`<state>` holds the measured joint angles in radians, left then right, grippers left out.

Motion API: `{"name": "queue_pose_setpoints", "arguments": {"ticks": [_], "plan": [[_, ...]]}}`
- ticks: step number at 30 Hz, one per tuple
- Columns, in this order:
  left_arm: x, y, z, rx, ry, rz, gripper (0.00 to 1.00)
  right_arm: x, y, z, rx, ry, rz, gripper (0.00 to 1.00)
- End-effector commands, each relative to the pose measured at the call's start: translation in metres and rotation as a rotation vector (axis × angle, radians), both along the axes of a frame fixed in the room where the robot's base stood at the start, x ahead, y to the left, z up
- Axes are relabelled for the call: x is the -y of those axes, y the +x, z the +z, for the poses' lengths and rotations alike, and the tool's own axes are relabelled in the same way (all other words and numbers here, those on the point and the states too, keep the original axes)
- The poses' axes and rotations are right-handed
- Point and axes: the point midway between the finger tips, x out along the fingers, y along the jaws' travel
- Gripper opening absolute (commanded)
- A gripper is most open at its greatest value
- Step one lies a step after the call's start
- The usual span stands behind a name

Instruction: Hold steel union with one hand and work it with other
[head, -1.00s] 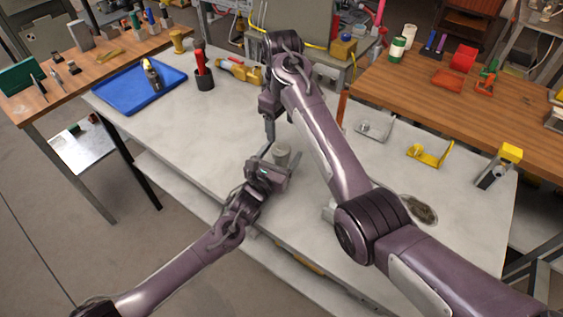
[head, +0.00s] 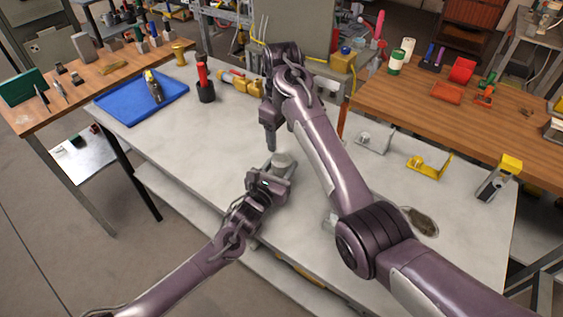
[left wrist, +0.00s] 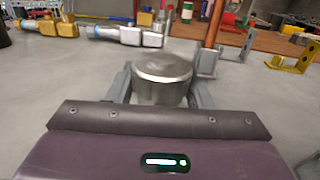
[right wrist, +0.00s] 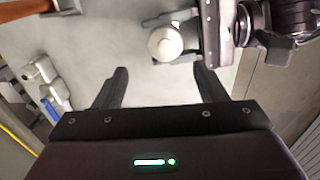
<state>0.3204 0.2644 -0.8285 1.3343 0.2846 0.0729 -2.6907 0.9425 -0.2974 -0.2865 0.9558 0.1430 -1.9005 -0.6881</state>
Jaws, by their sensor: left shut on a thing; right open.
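The steel union (head: 284,160) is a short grey metal cylinder near the middle of the bench. In the left wrist view the union (left wrist: 163,76) sits between the fingers of my left gripper (left wrist: 160,88), which is shut on it from the sides. In the head view my left gripper (head: 278,172) reaches it from the near side. My right gripper (head: 270,140) points down above and just behind the union. In the right wrist view my right gripper (right wrist: 160,88) is open and empty, and the round top of the union (right wrist: 165,43) lies beyond its fingertips, apart from them.
A blue tray (head: 120,108), a black cup with a red-handled tool (head: 205,90) and brass-and-steel fittings (head: 240,84) stand on the bench's left and back. A grey bracket (head: 374,140) and a yellow bracket (head: 430,168) lie to the right.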

Motion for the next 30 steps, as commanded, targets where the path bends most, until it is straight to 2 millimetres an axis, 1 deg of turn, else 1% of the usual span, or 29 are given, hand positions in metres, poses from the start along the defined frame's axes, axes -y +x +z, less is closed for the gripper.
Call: {"name": "queue_pose_setpoints", "arguments": {"ticks": [2, 6, 7, 11, 12, 14, 21, 30], "plan": [[0.000, 0.000, 0.000, 0.001, 0.000, 0.001, 0.00, 0.002, 0.009, 0.013, 0.074, -0.007, 0.034, 0.65], [0.000, 0.000, 0.000, 0.001, 0.000, 0.001, 0.00, 0.001, 0.030, 0.048, 0.288, -0.018, 0.131, 0.65], [0.000, 0.000, 0.000, 0.001, 0.000, 0.001, 0.00, 0.005, 0.031, 0.036, 0.290, 0.007, 0.069, 0.65], [0.000, 0.000, 0.000, 0.001, 0.000, 0.001, 0.00, 0.015, 0.040, 0.018, 0.359, 0.119, -0.138, 0.65], [0.000, 0.000, 0.001, 0.001, 0.000, 0.001, 0.00, 0.012, 0.039, 0.021, 0.342, 0.132, -0.238, 0.65], [0.000, 0.000, 0.001, 0.001, 0.000, 0.001, 0.00, 0.012, 0.038, 0.019, 0.315, 0.153, -0.387, 0.65], [0.000, 0.000, 0.001, 0.001, 0.000, 0.001, 0.00, 0.010, 0.031, 0.012, 0.212, 0.207, -0.986, 0.65], [0.000, 0.000, 0.001, 0.001, 0.000, 0.001, 0.00, 0.007, 0.020, 0.005, 0.097, 0.216, -1.737, 0.65]]}}
